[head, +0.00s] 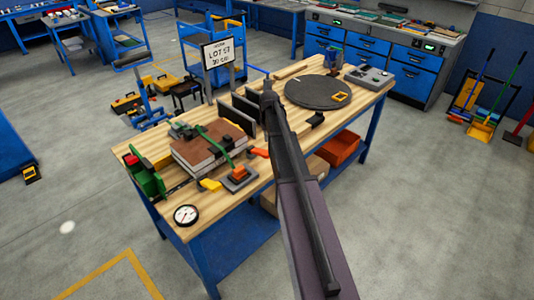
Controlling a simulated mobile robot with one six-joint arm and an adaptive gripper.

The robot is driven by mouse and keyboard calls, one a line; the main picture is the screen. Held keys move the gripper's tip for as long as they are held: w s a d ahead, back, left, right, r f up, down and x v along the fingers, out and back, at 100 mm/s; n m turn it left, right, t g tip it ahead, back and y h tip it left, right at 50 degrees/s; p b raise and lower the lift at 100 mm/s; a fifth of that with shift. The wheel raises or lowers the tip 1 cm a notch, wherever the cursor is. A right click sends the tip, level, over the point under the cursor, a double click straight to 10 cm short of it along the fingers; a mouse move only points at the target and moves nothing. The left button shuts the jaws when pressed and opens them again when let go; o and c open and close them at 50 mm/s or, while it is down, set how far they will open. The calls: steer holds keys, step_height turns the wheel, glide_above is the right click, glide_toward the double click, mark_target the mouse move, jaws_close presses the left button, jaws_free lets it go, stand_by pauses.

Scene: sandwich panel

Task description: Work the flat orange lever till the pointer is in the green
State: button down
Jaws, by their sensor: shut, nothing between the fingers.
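A flat orange lever-like piece (259,153) sticks out at the right side of the brown panel (208,148) on the wooden workbench. A second orange piece (239,172) sits on a grey block just in front of it; I cannot tell for sure which is the lever. The round white gauge (186,214) lies at the bench's front left corner. Its pointer is too small to read, and I cannot make out a green zone. My gripper (267,86) is at the far end of my arm, shut and empty, above the bench behind the orange pieces and apart from them.
A yellow handle (210,184) and a green clamp (145,177) are at the panel's front and left. Dark upright plates (243,106) stand behind it. A round dark turntable (312,92) and a grey control box (369,77) fill the bench's far end.

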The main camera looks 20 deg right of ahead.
mark_target(267, 153)
steer(key=shift+f, duration=0.1)
steer(key=f+b, duration=0.6)
steer(key=shift+w+f+b, duration=0.35)
steer(key=shift+b, duration=0.05)
steer(key=shift+d, duration=0.1)
steer(key=shift+f, duration=0.1)
stand_by(0.4)
